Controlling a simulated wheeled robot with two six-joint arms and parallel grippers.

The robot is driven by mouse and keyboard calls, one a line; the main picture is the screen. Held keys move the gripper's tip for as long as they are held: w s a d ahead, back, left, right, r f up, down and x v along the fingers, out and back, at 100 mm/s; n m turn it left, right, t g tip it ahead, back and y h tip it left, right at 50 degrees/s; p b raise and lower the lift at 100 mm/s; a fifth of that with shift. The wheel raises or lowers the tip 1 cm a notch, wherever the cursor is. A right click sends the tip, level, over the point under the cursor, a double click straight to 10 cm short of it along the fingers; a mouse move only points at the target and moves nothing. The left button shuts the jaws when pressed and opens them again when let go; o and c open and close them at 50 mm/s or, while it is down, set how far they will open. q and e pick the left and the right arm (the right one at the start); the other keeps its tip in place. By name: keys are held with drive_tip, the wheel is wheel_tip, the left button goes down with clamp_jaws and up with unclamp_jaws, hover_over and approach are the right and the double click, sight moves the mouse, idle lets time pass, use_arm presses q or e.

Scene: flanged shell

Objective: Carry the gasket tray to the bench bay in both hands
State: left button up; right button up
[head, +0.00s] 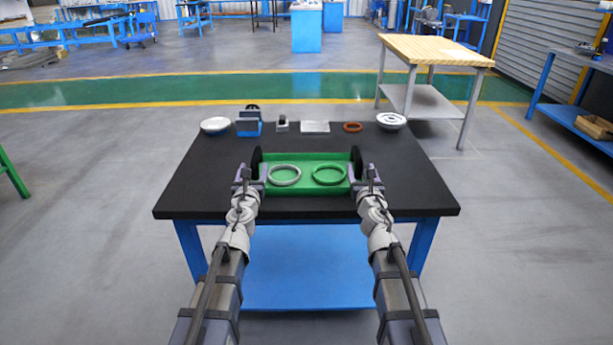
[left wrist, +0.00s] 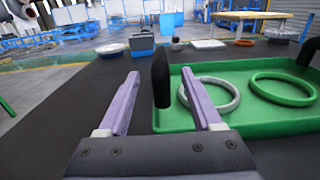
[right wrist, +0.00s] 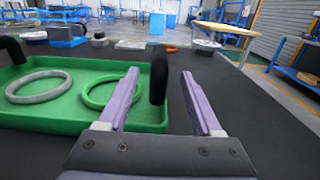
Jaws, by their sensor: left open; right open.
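The green gasket tray (head: 307,187) lies on the black table top, with a black upright handle at each end. It holds a grey ring (head: 284,175) on the left and a green ring (head: 328,175) on the right. My left gripper (head: 248,174) is open at the tray's left end; in the left wrist view the left handle (left wrist: 161,78) stands between or just ahead of its fingers. My right gripper (head: 366,176) is open at the right end; in the right wrist view the right handle (right wrist: 158,75) stands between or just ahead of its fingers. Contact cannot be told.
Behind the tray stand a white dish (head: 215,125), a blue block-like fixture (head: 249,126), a small grey part (head: 282,125), a pale plate (head: 315,127), a red-brown ring (head: 352,127) and a round flanged part (head: 391,121). A wood-topped bench (head: 436,50) stands beyond at right. Floor between is clear.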

sight(257, 156)
use_arm(q)
drive_tip(key=shift+w+f, duration=0.1)
drive_tip(key=shift+w, duration=0.1)
use_arm(e)
drive_tip(key=shift+w, duration=0.2)
use_arm(q)
drive_tip(key=shift+s, duration=0.2)
use_arm(e)
drive_tip(key=shift+s+r, duration=0.1)
drive_tip(key=shift+s, duration=0.1)
use_arm(q)
drive_tip(key=shift+w, duration=0.2)
use_arm(e)
drive_tip(key=shift+w, duration=0.2)
use_arm(q)
drive_tip(key=w, duration=0.7)
drive_tip(key=shift+w, duration=0.3)
use_arm(e)
drive_tip(key=w, duration=0.7)
drive_tip(key=shift+w+a, duration=0.1)
drive_tip(key=shift+w, duration=0.2)
use_arm(q)
drive_tip(key=shift+c, duration=0.3)
use_arm(e)
drive_tip(key=shift+c, duration=0.3)
use_arm(q)
clamp_jaws()
use_arm(e)
clamp_jaws()
